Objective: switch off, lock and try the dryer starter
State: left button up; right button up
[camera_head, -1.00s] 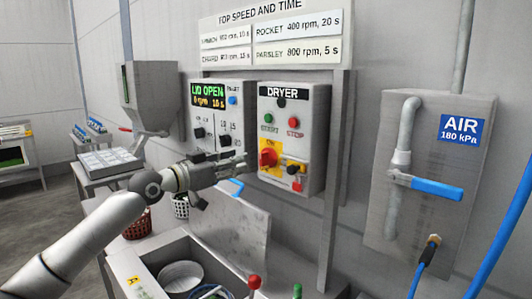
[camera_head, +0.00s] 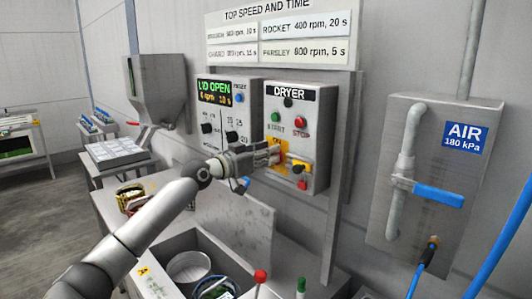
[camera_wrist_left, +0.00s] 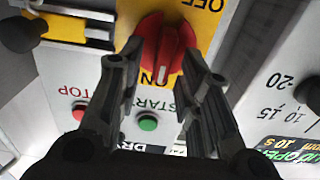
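The grey dryer starter box (camera_head: 318,130) hangs on the panel, with a green start button (camera_head: 275,117), a red stop button (camera_head: 302,121) and a yellow plate. My left gripper (camera_head: 276,155) is at the plate and hides most of its red rotary knob. In the left wrist view, the knob (camera_wrist_left: 160,42) lies between the tips of my open left gripper (camera_wrist_left: 160,58); contact cannot be told. ON and OFF are printed on the plate. Beside the knob are a yellow slide (camera_head: 300,163) with a black knob and, lower, a small red part (camera_head: 302,184). My right gripper is out of view.
A control box (camera_head: 228,105) reading LID OPEN is left of the starter. An air box (camera_head: 430,170) with a blue-handled valve (camera_head: 438,195) is at right. Below are a sink and two levers, red-topped (camera_head: 260,275) and green-topped (camera_head: 301,285).

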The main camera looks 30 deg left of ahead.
pick_arm(q)
jog(key=shift+c, duration=1.3)
grip_shut()
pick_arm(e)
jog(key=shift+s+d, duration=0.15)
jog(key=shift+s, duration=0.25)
pick_arm(q)
jog(key=shift+n, duration=0.3)
jog(key=n+p, duration=0.2)
jog(key=n, duration=0.3)
jog(key=a+f+n+p, duration=0.1)
jog(key=n+p, duration=0.1)
jog(key=n, duration=0.4)
jog(key=n+p, duration=0.2)
jog(key=n, duration=0.4)
jog(key=shift+w+a+f+p, duration=0.25)
jog(key=shift+a+f+p, duration=0.05)
jog(key=shift+a+f, duration=0.1)
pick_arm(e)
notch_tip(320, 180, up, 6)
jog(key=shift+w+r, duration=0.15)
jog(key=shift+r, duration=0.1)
pick_arm(q)
jog(key=shift+n, duration=0.3)
